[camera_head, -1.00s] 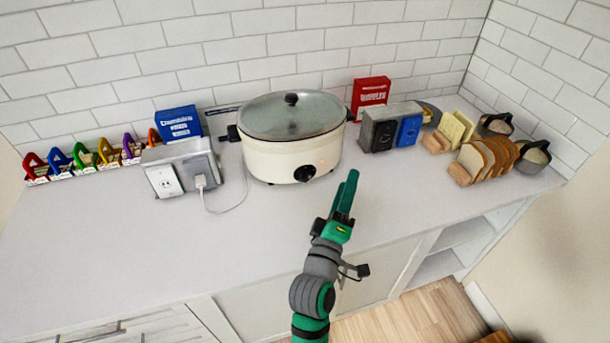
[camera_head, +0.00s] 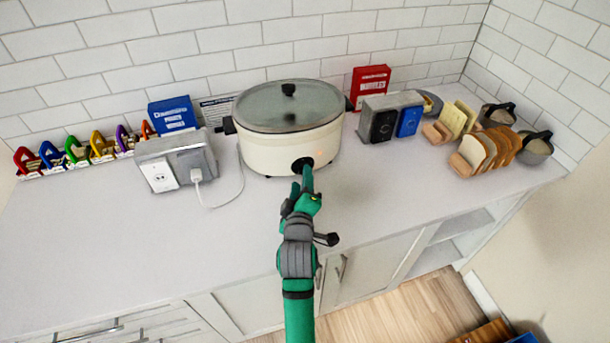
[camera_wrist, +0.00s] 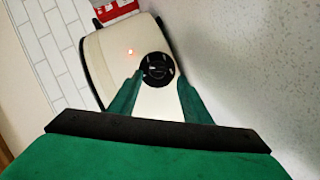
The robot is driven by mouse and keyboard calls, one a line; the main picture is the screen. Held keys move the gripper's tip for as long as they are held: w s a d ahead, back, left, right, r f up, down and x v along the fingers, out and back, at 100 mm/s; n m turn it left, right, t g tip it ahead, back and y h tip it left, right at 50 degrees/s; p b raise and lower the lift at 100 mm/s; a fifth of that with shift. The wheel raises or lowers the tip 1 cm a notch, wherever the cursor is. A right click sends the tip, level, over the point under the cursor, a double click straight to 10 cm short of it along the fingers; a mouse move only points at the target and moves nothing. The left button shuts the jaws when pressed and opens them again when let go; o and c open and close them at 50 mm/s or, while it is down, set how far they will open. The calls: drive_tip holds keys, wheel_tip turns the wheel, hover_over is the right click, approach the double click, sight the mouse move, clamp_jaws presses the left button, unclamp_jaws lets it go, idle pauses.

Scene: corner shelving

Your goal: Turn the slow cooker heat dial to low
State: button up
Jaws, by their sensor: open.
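The cream oval slow cooker (camera_head: 262,155) stands on the counter against the tiled wall, with its glass lid on. Its black heat dial (camera_head: 302,164) is on the front face, partly hidden by my gripper (camera_head: 306,178). In the wrist view the dial (camera_wrist: 157,69) shows whole, with pale marks on it, and a small orange light glows on the slow cooker (camera_wrist: 112,62) beside it. My gripper (camera_wrist: 157,98) is open, its green fingers on either side of the dial's lower part. I cannot tell whether they touch it.
An outlet box (camera_head: 176,161) with a plugged-in cord is left of the cooker. A black-and-blue switch box (camera_head: 390,120) and bread slices (camera_head: 484,150) stand to the right. A blue box (camera_head: 173,115) and red box (camera_head: 370,86) are behind. The front counter is clear.

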drive_tip(key=shift+w+d+f, duration=0.15)
drive_tip(key=shift+w+d, duration=0.1)
drive_tip(key=shift+w, duration=0.5)
drive_tip(key=shift+w+d+f, duration=0.15)
drive_tip(key=shift+w+d, duration=0.05)
drive_tip(key=shift+w, duration=0.55)
drive_tip(key=shift+w, duration=0.15)
drive_tip(key=c, duration=1)
drive_tip(key=shift+c, duration=0.2)
